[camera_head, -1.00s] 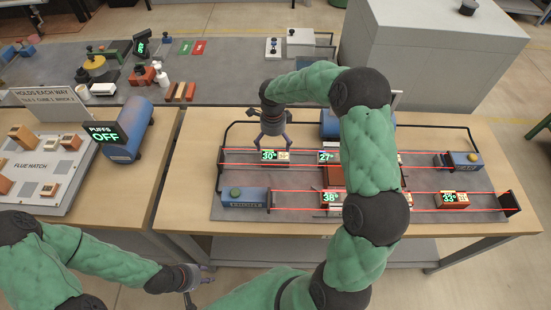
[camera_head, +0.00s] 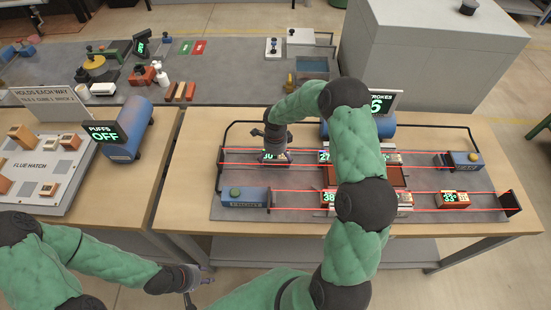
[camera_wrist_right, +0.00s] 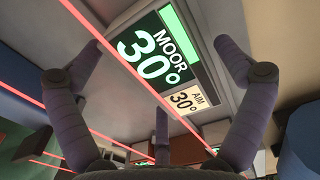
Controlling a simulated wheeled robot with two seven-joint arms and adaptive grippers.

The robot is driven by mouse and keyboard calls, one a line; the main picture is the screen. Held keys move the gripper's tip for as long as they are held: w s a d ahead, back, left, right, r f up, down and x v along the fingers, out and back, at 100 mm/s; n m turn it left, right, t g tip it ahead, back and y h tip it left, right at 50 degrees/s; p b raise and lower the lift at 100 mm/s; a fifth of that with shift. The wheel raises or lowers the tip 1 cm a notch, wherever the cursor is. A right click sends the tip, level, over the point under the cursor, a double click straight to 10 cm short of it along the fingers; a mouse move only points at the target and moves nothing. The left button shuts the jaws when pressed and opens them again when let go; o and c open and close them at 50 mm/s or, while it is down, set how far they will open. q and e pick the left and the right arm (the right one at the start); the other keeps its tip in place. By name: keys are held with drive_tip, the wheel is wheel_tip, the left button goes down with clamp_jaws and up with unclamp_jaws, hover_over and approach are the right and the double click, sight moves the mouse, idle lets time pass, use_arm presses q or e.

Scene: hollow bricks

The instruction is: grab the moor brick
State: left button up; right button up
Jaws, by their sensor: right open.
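The moor brick (camera_head: 273,157) sits at the left of the back row on the grey rig on the right-hand table. Its green 30° display is partly covered by my right gripper (camera_head: 277,143). In the right wrist view the display of the moor brick (camera_wrist_right: 152,52) reads MOOR 30°, with a small AIM 30° label beside it. My right gripper (camera_wrist_right: 160,62) is open, its fingers spread either side of the display, with no visible grip on the brick. My left gripper (camera_head: 194,286) is low at the front, away from the rig, its fingers hard to make out.
Red beams run along both rows of the rig (camera_head: 290,213). Other bricks with displays include a 33° brick (camera_head: 453,199) at front right and a 38° brick (camera_head: 328,198). My right arm hides part of the rig.

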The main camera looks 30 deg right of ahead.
drive_tip(key=c, duration=1.4)
drive_tip(key=shift+r, duration=0.1)
drive_tip(key=shift+c, duration=1.1)
drive_tip(key=shift+r, duration=0.1)
